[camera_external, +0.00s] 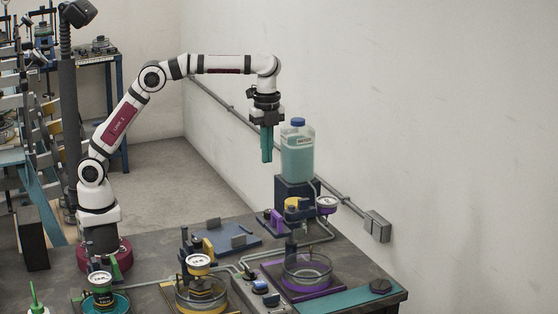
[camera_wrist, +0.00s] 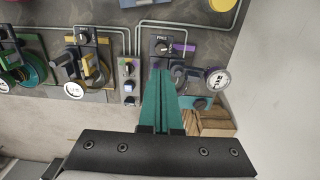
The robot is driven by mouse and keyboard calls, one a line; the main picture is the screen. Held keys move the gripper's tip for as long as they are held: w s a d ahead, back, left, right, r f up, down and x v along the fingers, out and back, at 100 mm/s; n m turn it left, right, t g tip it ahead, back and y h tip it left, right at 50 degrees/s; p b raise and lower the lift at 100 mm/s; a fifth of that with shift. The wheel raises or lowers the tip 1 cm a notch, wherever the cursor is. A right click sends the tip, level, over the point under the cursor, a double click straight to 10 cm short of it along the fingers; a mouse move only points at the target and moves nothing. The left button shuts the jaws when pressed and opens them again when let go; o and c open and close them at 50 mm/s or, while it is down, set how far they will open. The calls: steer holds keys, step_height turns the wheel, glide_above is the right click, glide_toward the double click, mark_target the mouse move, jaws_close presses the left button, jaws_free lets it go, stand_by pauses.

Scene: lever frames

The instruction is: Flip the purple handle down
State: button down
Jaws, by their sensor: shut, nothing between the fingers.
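The purple handle (camera_external: 276,221) shows in the external view as a small purple piece behind the purple-based station (camera_external: 301,293). In the wrist view, a short purple bar (camera_wrist: 184,47) lies just right of a black dial block (camera_wrist: 162,47); its exact tilt is hard to tell. My gripper (camera_external: 267,160) has long teal fingers pointing down, closed together and empty. It hangs well above the table, apart from the handle. In the wrist view the fingers (camera_wrist: 160,75) cover part of the station just below the dial block.
A jug of pale liquid (camera_external: 298,155) stands on a dark block near the wall. Yellow (camera_external: 200,296) and green (camera_external: 102,301) stations stand to the left. A switch box (camera_external: 261,290) sits between the yellow and purple stations. Pipes run across the table.

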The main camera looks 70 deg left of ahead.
mark_target(267, 211)
step_height(267, 211, down, 13)
steer(key=shift+f, duration=0.2)
stand_by(0.3)
steer(key=shift+s+f, duration=0.15)
steer(key=shift+f, duration=2.45)
step_height(267, 211, up, 16)
steer(key=w, duration=0.1)
steer(key=shift+r, duration=0.1)
